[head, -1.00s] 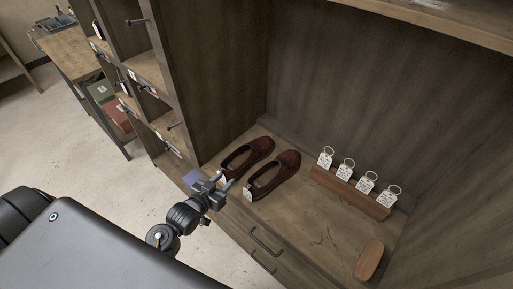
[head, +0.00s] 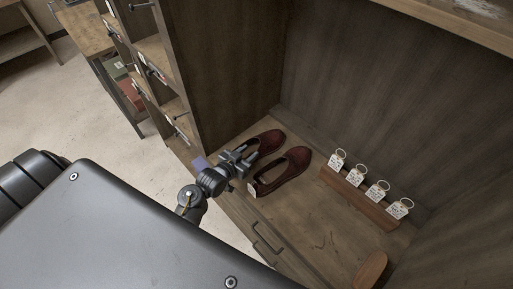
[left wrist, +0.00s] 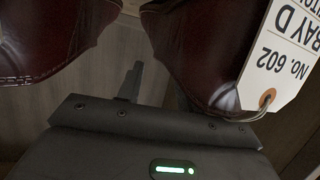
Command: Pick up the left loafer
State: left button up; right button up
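Two dark red-brown loafers lie side by side on the wooden cabinet shelf. The left loafer (head: 268,140) is partly hidden at its heel by my left gripper (head: 250,157). The right loafer (head: 287,172) lies beside it, with a white tag (head: 252,188) at its heel. In the left wrist view the heels of one loafer (left wrist: 45,40) and of the other loafer (left wrist: 195,45) fill the top; a tag (left wrist: 285,50) reads "No. 602 BAY D". My right gripper is not seen.
A wooden block with several ringed white tags (head: 360,198) stands right of the loafers. A brown oval wooden piece (head: 371,270) lies near the front right. A cabinet side wall (head: 225,75) rises behind the left loafer. Drawer handles (head: 265,240) show below the shelf edge.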

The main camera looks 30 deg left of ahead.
aim_at(260, 144)
pick_arm(q)
jog(key=shift+w, duration=0.1)
jog(key=shift+w+d, duration=0.1)
jog(key=shift+w, duration=0.15)
jog(key=x, duration=0.1)
jog(key=p+x, duration=0.1)
jog(key=x, duration=0.1)
jog(key=shift+w+d+p, duration=0.3)
jog(key=shift+p, duration=0.05)
jog(key=shift+w+f, duration=0.15)
jog(key=shift+w, duration=0.35)
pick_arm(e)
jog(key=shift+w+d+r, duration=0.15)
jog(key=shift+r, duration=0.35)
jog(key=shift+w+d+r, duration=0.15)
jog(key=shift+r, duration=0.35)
pick_arm(q)
jog(key=shift+c, duration=0.5)
grip_shut()
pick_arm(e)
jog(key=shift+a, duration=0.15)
pick_arm(q)
jog(key=shift+s, duration=0.1)
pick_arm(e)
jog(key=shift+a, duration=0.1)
